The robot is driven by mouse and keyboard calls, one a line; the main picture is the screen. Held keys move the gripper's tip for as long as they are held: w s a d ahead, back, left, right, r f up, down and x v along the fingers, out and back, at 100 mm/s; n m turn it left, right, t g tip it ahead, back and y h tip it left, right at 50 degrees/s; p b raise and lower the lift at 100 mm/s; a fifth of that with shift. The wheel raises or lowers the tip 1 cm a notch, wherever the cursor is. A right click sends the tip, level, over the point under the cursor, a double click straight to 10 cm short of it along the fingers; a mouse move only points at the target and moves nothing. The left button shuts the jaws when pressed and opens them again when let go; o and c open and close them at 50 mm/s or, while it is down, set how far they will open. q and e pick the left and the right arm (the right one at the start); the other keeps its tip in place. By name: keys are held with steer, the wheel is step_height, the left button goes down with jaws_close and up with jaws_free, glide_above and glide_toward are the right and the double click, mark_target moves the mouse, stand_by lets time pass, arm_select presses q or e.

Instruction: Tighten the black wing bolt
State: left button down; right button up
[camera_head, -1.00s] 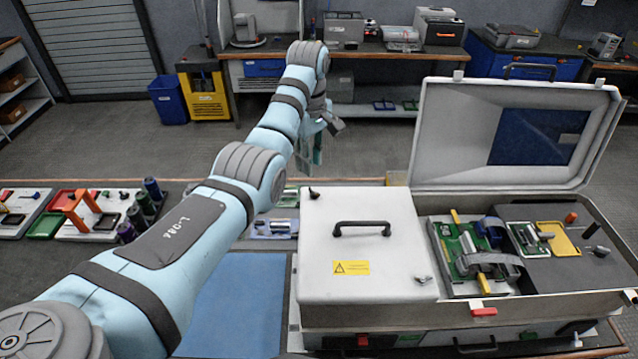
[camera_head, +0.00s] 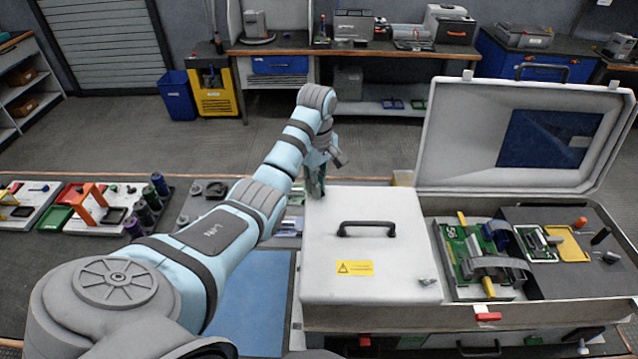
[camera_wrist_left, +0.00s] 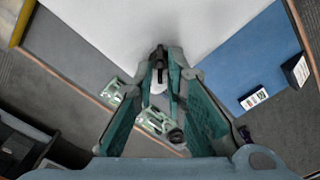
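The white cover box (camera_head: 320,275) has a black handle and a yellow label on top. In the left wrist view, the black wing bolt (camera_wrist_left: 159,52) sits at the corner of the cover (camera_wrist_left: 120,25), between the tips of my left gripper (camera_wrist_left: 163,72). White shows between the fingers, so they look open with the bolt between them; I see no clear contact. In the head view my left gripper (camera_head: 318,184) points down at the cover's back left corner and hides the bolt. A second, grey wing bolt (camera_head: 428,283) is at the front right corner. My right gripper is not in view.
The open case lid (camera_head: 460,130) stands behind the cover. Green circuit boards (camera_head: 462,262) lie to its right. A blue mat (camera_head: 245,300) is on the left, and trays with coloured parts (camera_head: 85,210) stand further left.

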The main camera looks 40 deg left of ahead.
arm_select(q)
steer(key=shift+m, duration=0.4)
steer(key=m, duration=0.4)
steer(key=shift+w+d+m, duration=0.1)
steer(key=shift+w+m, duration=0.05)
steer(key=shift+m, duration=0.15)
steer(key=m, duration=0.5)
steer(key=shift+w+d, duration=0.1)
steer(key=shift+w, duration=0.05)
steer(key=m, duration=0.4)
steer(key=shift+w+d+m, duration=0.1)
steer(key=shift+m, duration=0.3)
steer(key=m, duration=0.5)
steer(key=shift+d+r, duration=0.1)
steer(key=shift+d, duration=0.1)
stand_by(0.4)
